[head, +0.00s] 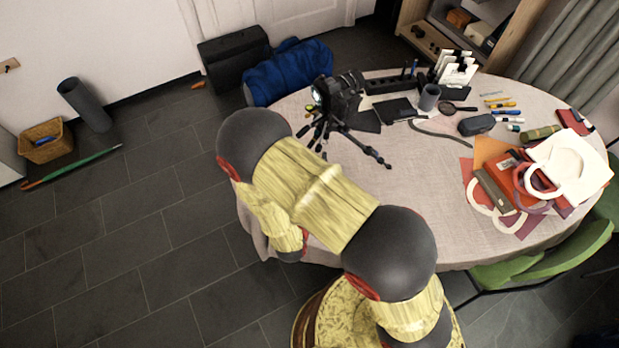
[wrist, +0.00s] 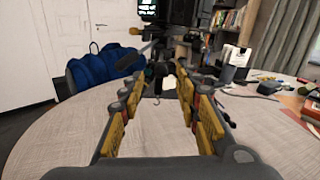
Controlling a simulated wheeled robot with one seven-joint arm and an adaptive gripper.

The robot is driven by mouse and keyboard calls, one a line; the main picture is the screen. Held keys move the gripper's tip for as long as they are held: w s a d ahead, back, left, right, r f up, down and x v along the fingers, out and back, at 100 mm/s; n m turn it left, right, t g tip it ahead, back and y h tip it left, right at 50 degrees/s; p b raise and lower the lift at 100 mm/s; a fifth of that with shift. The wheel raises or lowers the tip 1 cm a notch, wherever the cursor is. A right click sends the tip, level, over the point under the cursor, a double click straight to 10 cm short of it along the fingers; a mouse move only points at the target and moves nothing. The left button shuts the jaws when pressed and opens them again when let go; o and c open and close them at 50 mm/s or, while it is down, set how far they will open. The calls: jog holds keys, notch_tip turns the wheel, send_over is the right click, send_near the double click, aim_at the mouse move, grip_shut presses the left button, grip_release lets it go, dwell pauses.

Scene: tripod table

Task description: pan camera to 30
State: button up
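A black camera (head: 338,92) stands upright on a small black tripod (head: 330,130) near the far left of the round table, its bright round lens toward the left. In the wrist view the camera's lit screen (wrist: 148,8) shows at the top edge, cut off by the frame. Dark tripod parts (wrist: 158,70) lie ahead, beyond the fingers. My gripper (wrist: 163,88) is open, its yellow-padded fingers apart over the table, with nothing visibly held. In the head view my arm hides the fingers. The pan angle is not readable.
The table (head: 400,220) carries a magnifying glass (head: 457,107), a grey cup (head: 429,97), pens and a glasses case (head: 477,124). Bags and papers (head: 520,185) crowd its right side. A blue bag (head: 288,72) sits behind. The table's near middle is clear.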

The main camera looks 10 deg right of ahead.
jog(key=v, duration=0.7)
jog(key=shift+s, duration=0.15)
dwell(0.4)
jog(key=s+d+r+m+g+h+b, duration=0.1)
jog(key=s+d+m+g+h, duration=0.1)
jog(key=s+d+m+g, duration=0.5)
jog(key=s+d+r+m+g+h, duration=0.2)
jog(key=s+d+m+g, duration=0.2)
jog(key=s+m+g, duration=0.6)
jog(key=w+a+r+m+t+y+b, duration=0.1)
jog(key=w+a+r+m+y+b, duration=0.1)
jog(key=a+r+m+y, duration=0.65)
jog(key=d+r+m+t+y+b, duration=0.2)
jog(key=d+r+m+t, duration=0.3)
jog(key=r, duration=0.8)
jog(key=d+m, duration=0.2)
jog(key=d, duration=0.1)
jog(key=shift+w+d, duration=0.25)
jog(key=shift+d, duration=0.1)
